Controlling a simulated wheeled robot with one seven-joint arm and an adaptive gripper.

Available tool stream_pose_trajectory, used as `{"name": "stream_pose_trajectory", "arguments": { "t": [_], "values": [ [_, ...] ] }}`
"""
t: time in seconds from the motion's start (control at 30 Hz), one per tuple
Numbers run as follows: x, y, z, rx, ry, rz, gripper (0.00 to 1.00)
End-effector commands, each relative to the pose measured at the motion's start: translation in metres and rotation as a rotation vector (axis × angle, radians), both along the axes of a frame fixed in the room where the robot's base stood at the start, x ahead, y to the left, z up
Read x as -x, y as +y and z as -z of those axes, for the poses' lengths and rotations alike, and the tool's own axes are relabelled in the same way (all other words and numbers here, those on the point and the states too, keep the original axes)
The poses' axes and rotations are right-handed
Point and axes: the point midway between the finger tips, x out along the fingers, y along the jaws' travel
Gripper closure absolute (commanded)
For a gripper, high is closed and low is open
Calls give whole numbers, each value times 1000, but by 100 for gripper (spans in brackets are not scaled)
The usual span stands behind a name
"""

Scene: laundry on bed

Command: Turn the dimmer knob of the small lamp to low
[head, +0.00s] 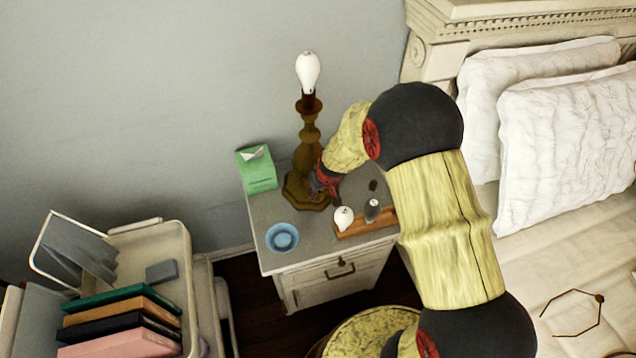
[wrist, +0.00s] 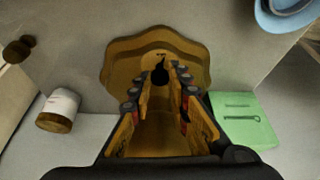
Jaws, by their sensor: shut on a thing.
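The small lamp (head: 309,130) is brown, with a turned stem, a bare white bulb and a wide scalloped base. It stands upright on the nightstand. In the wrist view its base (wrist: 125,58) lies just beyond my fingertips. My gripper (head: 318,186) reaches down to the front right of the base. In the wrist view my gripper (wrist: 160,80) is shut on a small dark knob (wrist: 160,74) at the base. The knob's pointer or setting cannot be made out. In the head view the knob is hidden by my gripper.
The nightstand (head: 262,235) also holds a green tissue box (head: 257,170), a blue dish (head: 282,238) and a wooden tray (head: 375,226) with a white bulb-shaped item and a dark one. A white cylinder (wrist: 60,108) with a brown end stands near my gripper. The bed is right.

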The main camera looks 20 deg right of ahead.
Motion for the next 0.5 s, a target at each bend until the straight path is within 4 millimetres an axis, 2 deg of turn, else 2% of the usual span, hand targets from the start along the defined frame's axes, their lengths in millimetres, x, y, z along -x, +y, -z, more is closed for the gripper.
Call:
{"name": "stream_pose_trajectory", "arguments": {
  "t": [0.03, 0.5],
  "values": [
    [1, 1, -5, 0, 3, 12, 100],
    [1, 2, -6, 1, 5, 133, 100]
  ]
}}
